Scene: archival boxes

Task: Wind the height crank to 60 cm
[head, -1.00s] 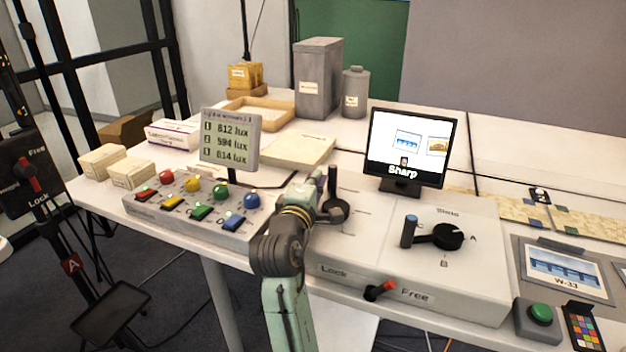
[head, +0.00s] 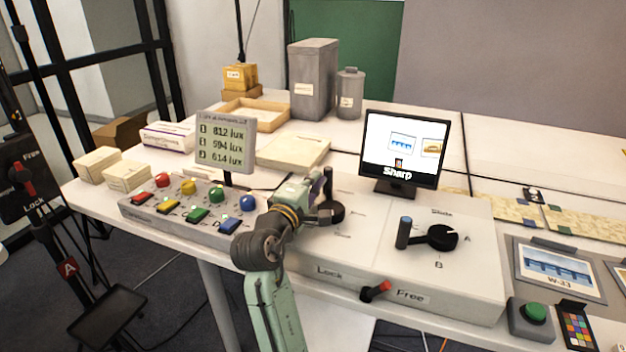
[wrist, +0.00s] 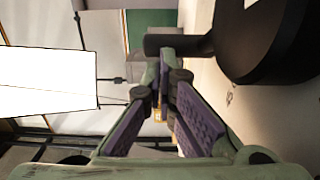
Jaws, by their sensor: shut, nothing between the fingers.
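A black crank (head: 332,213) with an upright handle (head: 328,182) stands on the left part of the white console. I cannot read its label or the marks beside it. My gripper (head: 318,190) is right beside this handle, partly covering the crank from the left. In the wrist view, my gripper (wrist: 163,80) has its purple-padded fingers drawn together with nothing between them. The black crank (wrist: 270,50) fills the upper right there, and its handle (wrist: 172,44) lies just beyond the fingertips. I cannot tell whether they touch.
A button panel (head: 190,212) and lux display (head: 225,143) stand left. A monitor (head: 405,150) reading "Sharp" stands behind.

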